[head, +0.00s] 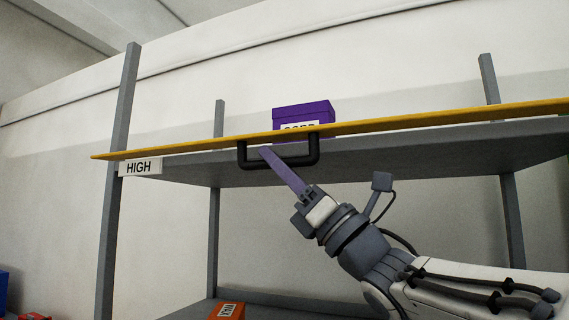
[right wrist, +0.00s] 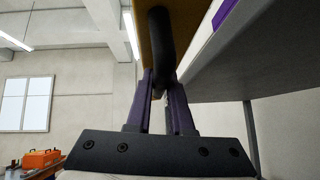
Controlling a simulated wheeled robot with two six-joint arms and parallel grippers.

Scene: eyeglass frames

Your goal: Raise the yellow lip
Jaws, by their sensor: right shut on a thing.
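The yellow lip (head: 420,119) is a long bar along the front edge of the upper grey shelf, tilted slightly up to the right in the head view. It also shows in the right wrist view (right wrist: 142,28). A black handle (head: 290,164) hangs from the lip. My right gripper (head: 266,153) reaches up from below, its purple fingers shut on the handle's lower bar near its left end. In the right wrist view, the handle (right wrist: 162,40) runs down between the fingertips. My left gripper is not in view.
A purple box (head: 303,111) stands on the upper shelf behind the lip, which partly covers its label. A "HIGH" sign (head: 140,167) is at the shelf's left end. Grey posts (head: 118,140) hold the rack. An orange box (head: 227,311) sits on the shelf below.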

